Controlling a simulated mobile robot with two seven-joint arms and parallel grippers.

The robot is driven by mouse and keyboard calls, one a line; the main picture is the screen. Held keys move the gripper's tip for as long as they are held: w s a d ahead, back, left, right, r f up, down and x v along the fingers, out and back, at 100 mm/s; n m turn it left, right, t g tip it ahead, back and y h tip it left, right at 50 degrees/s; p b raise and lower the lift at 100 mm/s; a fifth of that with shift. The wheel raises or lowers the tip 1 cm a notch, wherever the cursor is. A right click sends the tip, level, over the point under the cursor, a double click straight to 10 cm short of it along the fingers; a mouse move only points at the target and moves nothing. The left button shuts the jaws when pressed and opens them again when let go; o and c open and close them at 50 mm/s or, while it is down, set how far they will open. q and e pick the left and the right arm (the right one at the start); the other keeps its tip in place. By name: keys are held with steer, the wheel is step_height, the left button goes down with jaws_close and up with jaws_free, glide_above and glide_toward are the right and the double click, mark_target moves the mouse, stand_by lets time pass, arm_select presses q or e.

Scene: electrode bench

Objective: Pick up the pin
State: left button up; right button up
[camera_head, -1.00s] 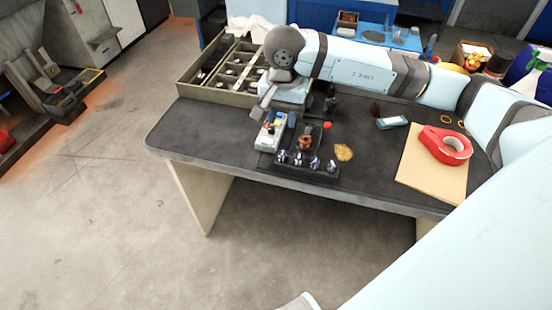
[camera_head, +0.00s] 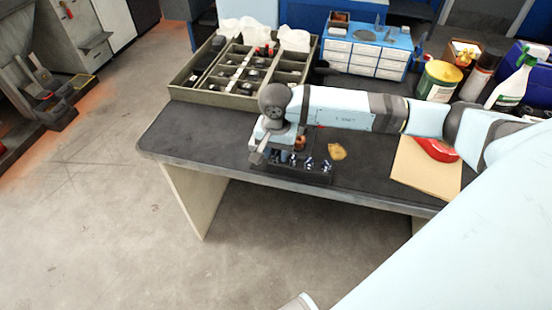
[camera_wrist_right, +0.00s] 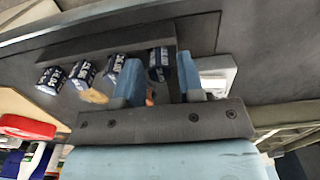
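Several small pins with dark blue, white-marked heads stand in a row on a dark holder (camera_head: 315,178). One pin (camera_wrist_right: 158,64) shows between the fingertips of my right gripper (camera_wrist_right: 160,76) in the right wrist view, with slim gaps at its sides. The other pins, such as this one (camera_wrist_right: 84,75), stand to its left there. In the head view my right gripper (camera_head: 264,147) is at the left end of the row, its wrist hiding part of the holder. The fingers are apart; I see no clear grip. My left gripper is not in view.
A compartment tray (camera_head: 215,97) stands behind to the left. A yellowish scrap (camera_head: 337,151) lies behind the pins. The bench's front left (camera_head: 195,145) is clear.

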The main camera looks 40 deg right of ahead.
mark_target(276, 153)
steer(key=shift+f, duration=0.3)
jaws_close()
steer(key=shift+r, duration=0.2)
step_height(276, 153, up, 20)
steer(key=p, duration=0.1)
steer(key=shift+f, duration=0.25)
